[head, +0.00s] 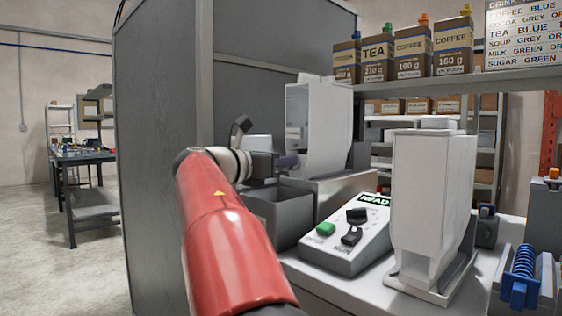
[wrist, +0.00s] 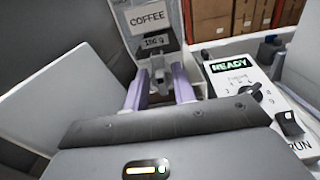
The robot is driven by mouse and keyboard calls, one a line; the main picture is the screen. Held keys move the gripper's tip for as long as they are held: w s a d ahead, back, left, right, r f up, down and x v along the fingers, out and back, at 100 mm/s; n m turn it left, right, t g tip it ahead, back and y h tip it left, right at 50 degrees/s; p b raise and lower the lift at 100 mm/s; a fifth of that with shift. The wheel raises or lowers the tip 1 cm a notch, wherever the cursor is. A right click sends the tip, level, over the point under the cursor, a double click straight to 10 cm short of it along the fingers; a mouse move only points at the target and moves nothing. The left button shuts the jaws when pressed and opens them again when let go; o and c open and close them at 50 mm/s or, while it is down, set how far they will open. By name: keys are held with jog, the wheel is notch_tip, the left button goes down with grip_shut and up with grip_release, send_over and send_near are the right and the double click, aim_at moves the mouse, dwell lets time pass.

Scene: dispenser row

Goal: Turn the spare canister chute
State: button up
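One white canister (head: 318,125) stands on a grey base behind my gripper; in the wrist view its front carries a COFFEE label (wrist: 148,19). A second white canister (head: 430,195) stands upright on the counter at right. I cannot tell by marking which is the spare. My gripper (head: 290,161) is at the first canister's front. In the wrist view, its two pale purple fingers (wrist: 159,84) are apart, either side of a small grey chute (wrist: 158,72). They look open, with no clear contact. The head view hides the chute behind my gripper.
A control box (head: 345,238) with a READY display, green button and black knobs sits between the canisters. A dark grey bin (head: 280,212) lies below my gripper. A tall grey panel (head: 160,150) stands left. A shelf (head: 440,84) holds labelled packs above.

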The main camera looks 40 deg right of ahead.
jog(key=m+b, duration=0.1)
jog(key=m, duration=0.3)
jog(key=m+b, duration=0.2)
jog(key=m, duration=0.2)
jog(key=s+m+b, duration=0.1)
jog(key=m+b, duration=0.1)
jog(key=m, duration=0.2)
jog(key=shift+f, duration=0.35)
jog(key=shift+m+b, duration=0.3)
jog(key=shift+m, duration=0.1)
dwell(0.3)
jog(key=o, duration=0.7)
jog(key=shift+c, duration=0.2)
jog(key=a, duration=0.7)
jog(key=shift+s+a+b, duration=0.35)
